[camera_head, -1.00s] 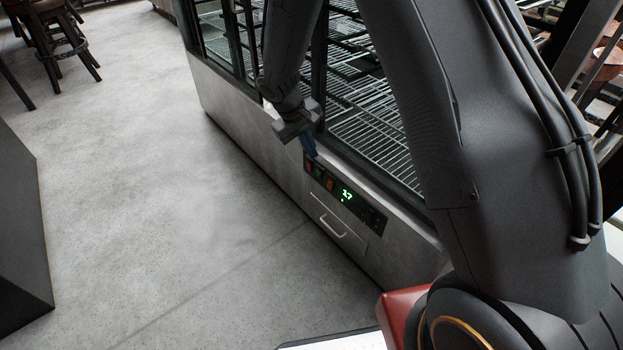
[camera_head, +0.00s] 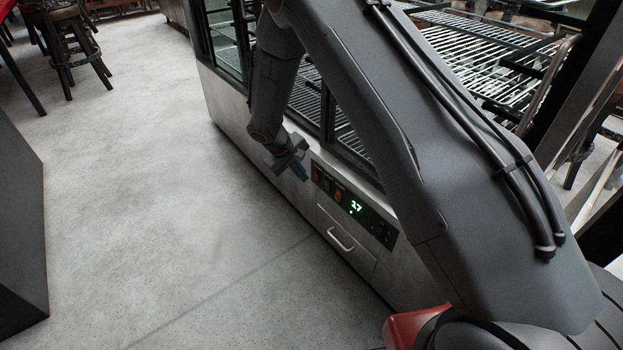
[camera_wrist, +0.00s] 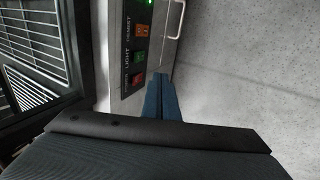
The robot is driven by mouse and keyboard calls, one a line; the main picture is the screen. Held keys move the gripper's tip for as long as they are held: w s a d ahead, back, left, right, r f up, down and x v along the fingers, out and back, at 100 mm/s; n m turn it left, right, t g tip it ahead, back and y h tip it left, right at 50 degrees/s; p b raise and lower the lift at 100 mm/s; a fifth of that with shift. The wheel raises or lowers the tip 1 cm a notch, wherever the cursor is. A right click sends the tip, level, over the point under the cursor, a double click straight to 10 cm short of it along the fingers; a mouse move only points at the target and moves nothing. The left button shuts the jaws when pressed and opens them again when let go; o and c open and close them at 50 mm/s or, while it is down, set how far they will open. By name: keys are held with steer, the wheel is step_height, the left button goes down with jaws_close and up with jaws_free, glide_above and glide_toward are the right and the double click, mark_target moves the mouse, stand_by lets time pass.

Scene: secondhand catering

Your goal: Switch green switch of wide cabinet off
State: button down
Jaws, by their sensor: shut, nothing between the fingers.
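The wide cabinet (camera_head: 232,105) is a glass-fronted display case with wire racks and a steel base. Its black control panel (camera_head: 370,221) has a lit green display. In the wrist view the panel carries a green switch (camera_wrist: 139,57) between an orange switch (camera_wrist: 141,31) and a red switch (camera_wrist: 137,79). In the head view the green switch is too small to make out clearly. My gripper (camera_head: 300,172) is shut and empty, just off the panel's red-switch end. In the wrist view its blue fingertips (camera_wrist: 160,77) lie right of the red switch, apart from the green one.
A drawer with a bar handle (camera_head: 341,240) sits below the panel. The grey floor (camera_head: 150,200) in front of the cabinet is clear. A dark block (camera_head: 20,220) stands at the left edge, and stools (camera_head: 72,45) stand at the back left.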

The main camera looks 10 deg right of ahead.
mark_target(326, 186)
steer(key=w+d+f+b, duration=0.1)
steer(key=w+d+f, duration=0.3)
steer(key=d+f, duration=0.3)
steer(key=shift+f, duration=0.4)
steer(key=shift+w+d+r, duration=0.1)
steer(key=shift+w+d, duration=0.05)
steer(key=shift+d, duration=0.15)
steer(key=shift+r, duration=0.1)
